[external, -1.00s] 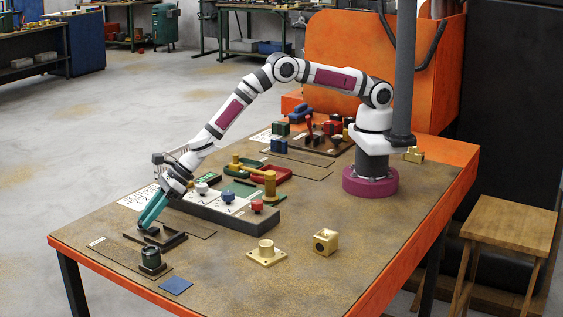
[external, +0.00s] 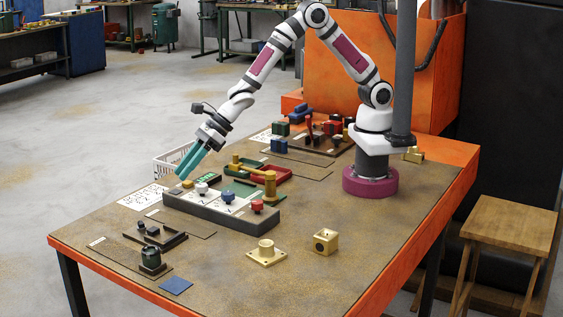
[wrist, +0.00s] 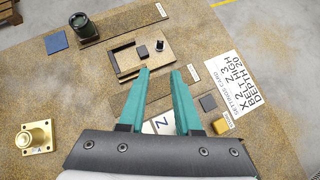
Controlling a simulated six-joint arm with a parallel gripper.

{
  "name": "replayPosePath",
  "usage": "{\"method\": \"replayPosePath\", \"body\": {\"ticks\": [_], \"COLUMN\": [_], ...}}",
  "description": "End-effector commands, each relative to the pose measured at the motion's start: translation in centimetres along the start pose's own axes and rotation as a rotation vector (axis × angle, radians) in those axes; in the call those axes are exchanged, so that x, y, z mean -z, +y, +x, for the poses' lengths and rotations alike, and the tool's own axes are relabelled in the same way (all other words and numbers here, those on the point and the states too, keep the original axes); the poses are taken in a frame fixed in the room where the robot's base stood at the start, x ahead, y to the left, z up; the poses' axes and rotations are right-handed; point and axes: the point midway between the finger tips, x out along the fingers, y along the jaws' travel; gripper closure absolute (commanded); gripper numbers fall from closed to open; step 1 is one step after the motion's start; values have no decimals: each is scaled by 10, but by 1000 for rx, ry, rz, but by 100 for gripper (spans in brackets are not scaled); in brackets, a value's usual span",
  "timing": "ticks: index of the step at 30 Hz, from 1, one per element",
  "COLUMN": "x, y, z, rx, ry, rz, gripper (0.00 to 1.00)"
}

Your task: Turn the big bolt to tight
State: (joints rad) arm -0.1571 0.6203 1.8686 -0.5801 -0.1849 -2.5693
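I cannot tell for certain which piece is the big bolt. A dark tray (external: 178,240) near the front left holds a small dark block and a short round dark piece (wrist: 158,46) with a pale top. My gripper (external: 184,174) is raised above the left end of the grey control panel (external: 219,216). In the wrist view its teal fingers (wrist: 160,71) are apart, with nothing between them.
White (external: 202,188), blue (external: 228,196) and red (external: 257,206) knobs stand on the panel. A brass flange (external: 266,254) and brass cube (external: 325,241) sit at the front. A blue square (external: 176,286) lies near the edge. A white settings card (wrist: 234,82) lies left of the panel externally.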

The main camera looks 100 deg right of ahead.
Motion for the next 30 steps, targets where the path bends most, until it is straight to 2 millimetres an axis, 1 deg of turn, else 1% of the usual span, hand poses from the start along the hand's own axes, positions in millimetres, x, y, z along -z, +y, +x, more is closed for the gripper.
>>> {"method": "replayPosePath", "body": {"ticks": [7, 9, 11, 12, 13, 14, 15, 17, 18, 20, 21, 23, 24, 27, 30], "x": [0, 0, 1, 2, 3, 3, 5, 7, 9, 10, 12, 14, 15, 17, 18], "y": [0, 0, 1, 2, 3, 4, 6, 7, 8, 9, 10, 10, 10, 10, 10], "z": [-2, -1, 1, 3, 6, 8, 12, 18, 22, 28, 32, 36, 39, 44, 47], "rx": [0, 0, -2, -5, -7, -9, -13, -19, -23, -30, -36, -46, -52, -68, -77], "ry": [0, 0, -1, -2, -3, -5, -7, -9, -10, -13, -15, -18, -19, -20, -21], "rz": [0, 21, 129, 267, 402, 565, 806, 1191, 1445, 1825, 2063, 2390, 2580, 2931, 3111], "gripper": [68, 80, 91, 98, 100, 100, 100, 100, 100, 100, 100, 100, 100, 100, 100]}}
